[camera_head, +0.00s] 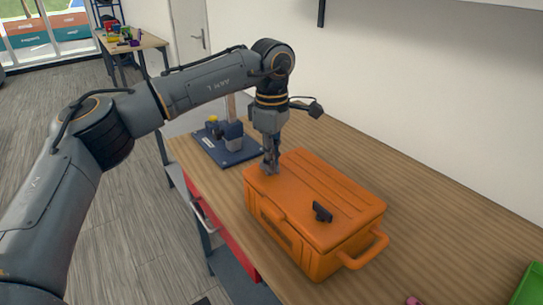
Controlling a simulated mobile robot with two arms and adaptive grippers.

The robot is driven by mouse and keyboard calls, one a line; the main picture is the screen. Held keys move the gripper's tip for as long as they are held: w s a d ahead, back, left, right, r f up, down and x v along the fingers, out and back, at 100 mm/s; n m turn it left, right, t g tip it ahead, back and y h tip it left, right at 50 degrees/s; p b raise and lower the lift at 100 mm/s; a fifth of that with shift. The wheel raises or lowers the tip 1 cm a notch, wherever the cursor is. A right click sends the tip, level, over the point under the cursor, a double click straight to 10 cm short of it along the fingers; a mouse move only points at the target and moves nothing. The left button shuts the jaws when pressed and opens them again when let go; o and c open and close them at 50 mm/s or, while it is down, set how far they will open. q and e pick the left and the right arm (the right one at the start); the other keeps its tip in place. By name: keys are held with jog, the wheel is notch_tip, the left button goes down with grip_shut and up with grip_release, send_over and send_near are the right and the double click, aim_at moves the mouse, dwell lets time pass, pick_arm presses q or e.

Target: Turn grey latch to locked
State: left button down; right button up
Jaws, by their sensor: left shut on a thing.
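An orange case (318,185) with a closed lid stands on the wooden workbench. A dark latch (322,212) stands up on the lid near its front right. My left gripper (270,168) points down at the far left end of the lid. It is shut on a small grey part there, which looks like the grey latch, but the fingers hide most of it. Which way this latch is turned cannot be made out. My right gripper is not in view.
A blue board (222,150) with a grey-blue fixture and a yellow knob stands behind the case on the workbench (430,240). A green bin (529,286) is at the right edge. The bench right of the case is mostly clear.

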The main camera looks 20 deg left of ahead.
pick_arm(q)
jog(key=n, duration=0.5)
jog(key=shift+w+n+p, duration=0.15)
jog(key=shift+n+p, duration=0.2)
jog(key=shift+n, duration=0.05)
jog(key=n, duration=0.5)
jog(key=shift+w+a+n, duration=0.1)
jog(key=shift+w+n, duration=0.05)
jog(key=shift+n, duration=0.25)
jog(key=c, duration=1.5)
grip_release()
notch_tip(320, 180, up, 12)
